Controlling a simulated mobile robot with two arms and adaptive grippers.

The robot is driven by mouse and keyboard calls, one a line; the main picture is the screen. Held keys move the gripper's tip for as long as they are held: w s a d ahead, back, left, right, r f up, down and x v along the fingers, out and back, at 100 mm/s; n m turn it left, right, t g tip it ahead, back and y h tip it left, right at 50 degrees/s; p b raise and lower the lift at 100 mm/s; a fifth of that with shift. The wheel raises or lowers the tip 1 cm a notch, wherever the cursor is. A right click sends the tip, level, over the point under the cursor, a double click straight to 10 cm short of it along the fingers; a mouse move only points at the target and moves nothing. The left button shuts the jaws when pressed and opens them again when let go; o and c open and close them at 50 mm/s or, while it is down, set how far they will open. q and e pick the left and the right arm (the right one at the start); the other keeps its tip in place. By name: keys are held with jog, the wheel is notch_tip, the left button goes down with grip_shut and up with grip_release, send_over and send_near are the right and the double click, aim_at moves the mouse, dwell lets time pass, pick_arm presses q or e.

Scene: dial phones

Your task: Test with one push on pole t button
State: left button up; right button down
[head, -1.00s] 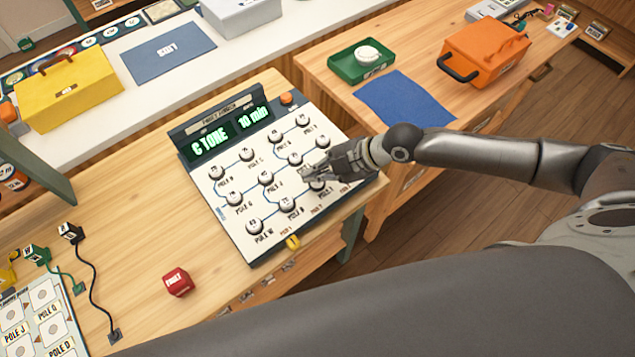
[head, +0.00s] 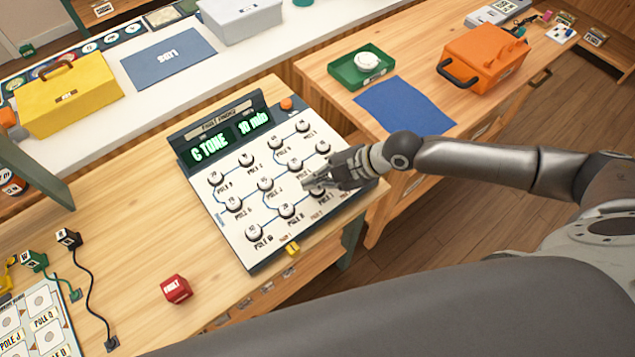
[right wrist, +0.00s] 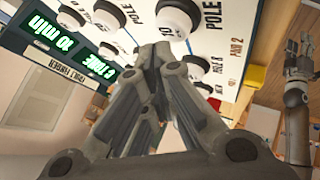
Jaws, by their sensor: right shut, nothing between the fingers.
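The white panel (head: 228,217) with black-rimmed round buttons stands on the wooden table. Its green display (head: 210,147) reads "C TONE" and "10 min". My right gripper (head: 308,183) is shut and empty, over the right part of the panel. A button (head: 318,189), seemingly pole T, is partly hidden under the fingers, and I cannot tell whether they touch it. In the right wrist view the shut fingers (right wrist: 152,58) point toward the buttons, with one button (right wrist: 178,18) close past the tips. A second hand, seemingly my left gripper (right wrist: 300,48), shows at the right edge there.
A red fault cube (head: 176,289) lies left of the panel's front edge. An orange knob (head: 286,103) is at the panel's top right. A blue mat (head: 405,106), green tray (head: 345,72) and orange box (head: 482,58) are on the table behind.

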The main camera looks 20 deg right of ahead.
jog(key=shift+f, duration=0.1)
dwell(0.4)
jog(key=shift+f+b, duration=0.35)
jog(key=shift+b, duration=0.05)
jog(key=shift+f, duration=0.3)
dwell(0.4)
jog(key=shift+r+p, duration=0.3)
jog(key=shift+r, duration=0.45)
notch_tip(320, 180, up, 6)
jog(key=p, duration=0.4)
jog(key=shift+p, duration=0.35)
dwell(0.5)
